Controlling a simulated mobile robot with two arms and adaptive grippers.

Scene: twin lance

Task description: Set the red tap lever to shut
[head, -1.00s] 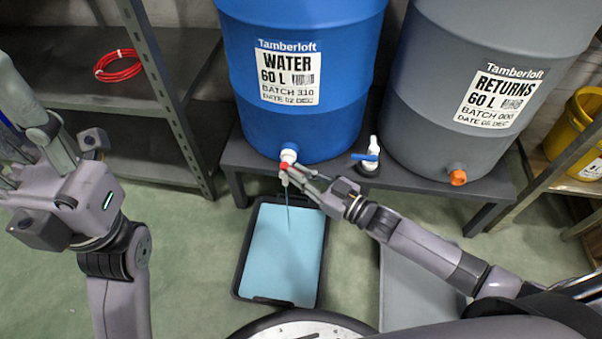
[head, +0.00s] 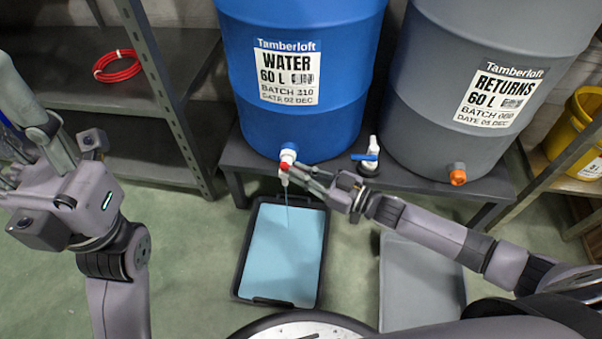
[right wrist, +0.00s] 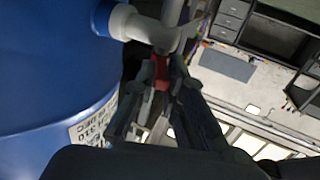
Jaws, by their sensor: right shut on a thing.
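The red tap lever (right wrist: 161,72) is on the white tap (head: 289,150) low on the front of the blue water drum (head: 300,125). My right gripper (head: 287,172) is at this tap. In the right wrist view its fingers are shut on the red lever just below the white spout; they partly hide the lever, so its exact angle is unclear. A thin stream of water (head: 287,208) falls from the tap into the black tray (head: 238,272) below. My left gripper (head: 12,135) is at the left edge, fingers spread, empty as far as I see, tips partly cut off.
A second tap with a blue lever (head: 364,157) stands on the bench (head: 420,186) right of the red one. The grey returns drum (head: 425,120) has an orange outlet (head: 457,174). A grey panel (head: 415,285) lies on the floor. A shelf (head: 75,82) holds red hose (head: 118,66).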

